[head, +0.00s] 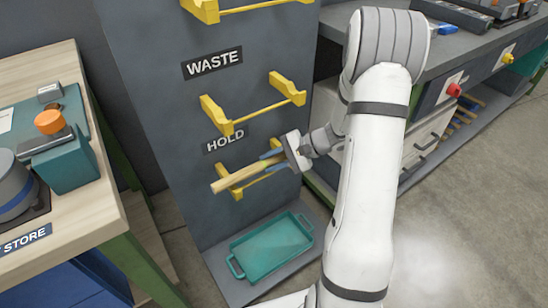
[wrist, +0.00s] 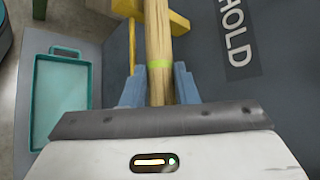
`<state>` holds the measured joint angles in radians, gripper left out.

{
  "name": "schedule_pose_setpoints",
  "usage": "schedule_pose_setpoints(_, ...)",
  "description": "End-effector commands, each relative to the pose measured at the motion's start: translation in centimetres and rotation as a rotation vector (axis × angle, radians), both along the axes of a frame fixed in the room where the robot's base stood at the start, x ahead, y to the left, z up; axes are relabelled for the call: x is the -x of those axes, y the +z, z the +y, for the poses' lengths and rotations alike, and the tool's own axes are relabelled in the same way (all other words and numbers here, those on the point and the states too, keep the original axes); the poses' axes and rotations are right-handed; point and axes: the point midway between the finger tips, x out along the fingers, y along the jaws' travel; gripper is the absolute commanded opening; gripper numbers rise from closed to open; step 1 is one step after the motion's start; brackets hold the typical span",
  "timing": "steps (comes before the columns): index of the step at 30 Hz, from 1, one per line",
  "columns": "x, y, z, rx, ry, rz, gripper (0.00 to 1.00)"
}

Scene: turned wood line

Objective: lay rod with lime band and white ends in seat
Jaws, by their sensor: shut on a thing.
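The rod is pale wood; it shows in the head view (head: 230,180) and in the wrist view (wrist: 157,25). A lime band (wrist: 159,64) goes around it between my fingertips; white ends cannot be made out. My gripper (head: 270,163) has its blue fingers shut on the rod, as the wrist view also shows (wrist: 158,80). The rod lies along the lowest yellow seat (head: 236,194), below the HOLD label (head: 225,137). Its free end points left, past the left bracket. I cannot tell whether the rod touches the seat.
Two more yellow seats, the middle one (head: 232,129) and the top one (head: 204,12), are on the grey panel with a WASTE label (head: 211,64). A teal tray (head: 268,246) lies below. A wooden table (head: 100,195) stands left, a grey bench (head: 455,48) right.

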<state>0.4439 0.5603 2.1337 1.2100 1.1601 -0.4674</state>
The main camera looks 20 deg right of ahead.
Motion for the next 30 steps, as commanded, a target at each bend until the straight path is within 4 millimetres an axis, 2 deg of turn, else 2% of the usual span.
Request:
schedule_pose_setpoints(1, -0.01, -0.73, 0.03, -0.001, 0.001, 0.0, 0.01)
schedule_pose_setpoints(4, -0.02, -1.11, 0.05, 0.0, 0.001, -0.001, 0.01)
schedule_pose_setpoints(13, -0.02, -1.11, 0.09, 0.0, 0.002, -0.001, 0.01)
schedule_pose_setpoints(14, -0.02, -1.11, 0.09, 0.0, 0.002, -0.001, 0.28)
schedule_pose_setpoints(15, -0.02, -1.11, 0.09, -0.001, 0.002, -0.001, 0.31)
schedule_pose_setpoints(23, -0.02, -1.11, 0.11, 0.0, 0.003, -0.001, 0.52)
schedule_pose_setpoints(30, 0.01, -1.05, 0.04, 0.0, 0.003, -0.001, 0.52)
